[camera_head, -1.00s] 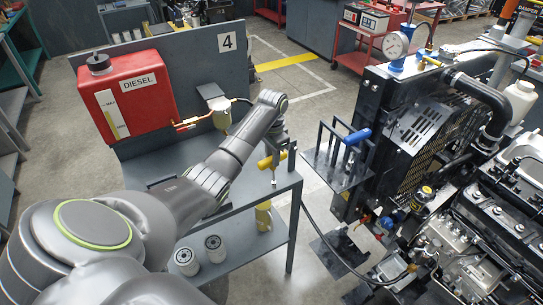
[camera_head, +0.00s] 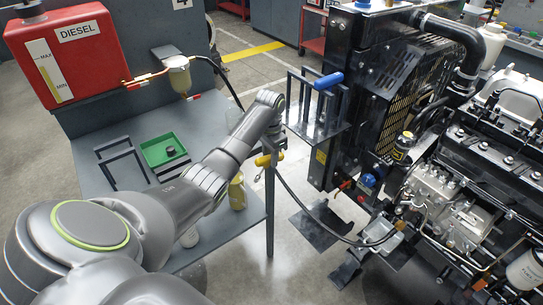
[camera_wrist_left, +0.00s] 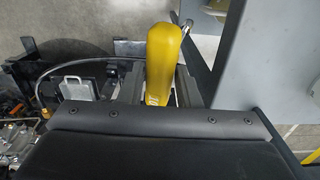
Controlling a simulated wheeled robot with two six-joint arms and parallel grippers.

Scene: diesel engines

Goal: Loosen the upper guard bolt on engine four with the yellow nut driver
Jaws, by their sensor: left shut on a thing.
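My left gripper (camera_head: 272,145) is shut on the yellow nut driver (camera_head: 267,159), seen by its handle near the bench's right edge. In the left wrist view the yellow handle (camera_wrist_left: 162,55) stands up between the two fingers (camera_wrist_left: 160,88). The engine (camera_head: 465,160) fills the right side, apart from the gripper. Its black guard grille (camera_head: 412,90) faces the bench. I cannot single out the upper guard bolt. My right gripper is not in view.
The grey bench (camera_head: 215,135) carries a green tray (camera_head: 165,150) and a yellow can (camera_head: 237,192). A red diesel tank (camera_head: 75,52) hangs behind it. A rack with a blue-handled tool (camera_head: 328,81) stands between gripper and grille. A black hose (camera_head: 310,215) runs low to the engine.

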